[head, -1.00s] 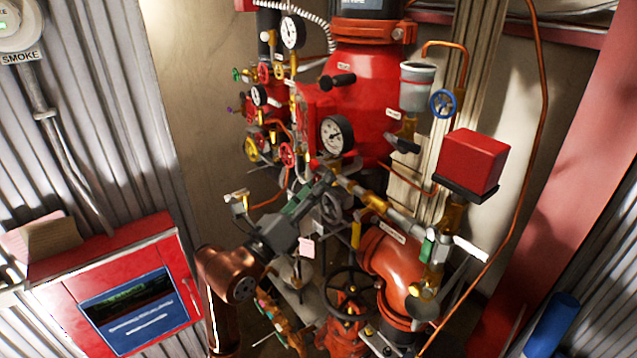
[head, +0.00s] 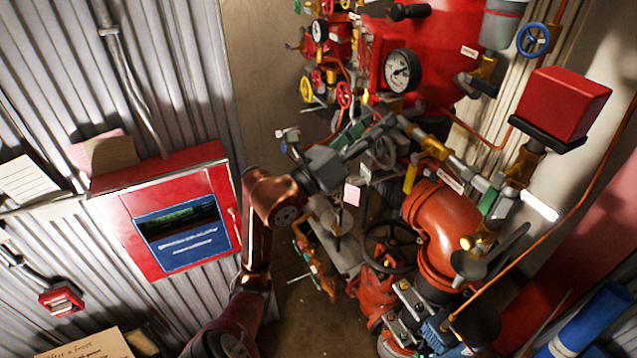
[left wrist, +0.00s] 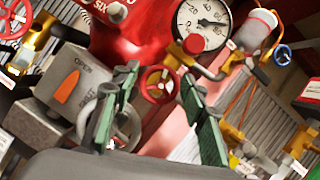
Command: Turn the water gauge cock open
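A white-faced gauge (head: 402,70) stands on the red riser assembly; it also shows in the left wrist view (left wrist: 203,25). Below it in the wrist view are a red round knob (left wrist: 193,44) on brass pipe and a small red handwheel (left wrist: 160,84). I cannot tell from the labels which part is the water gauge cock. My left gripper (head: 368,133) is in front of and below the gauge. In the wrist view its green-padded fingers (left wrist: 165,103) are apart, with the red handwheel seen between them. I see nothing held. My right gripper is not in view.
A grey box marked OPEN with an orange pointer (left wrist: 66,87) is close left of the fingers. A red box (head: 562,108), orange elbow pipe (head: 440,225) and black handwheel (head: 390,246) crowd the right. A red cabinet (head: 110,215) is at left.

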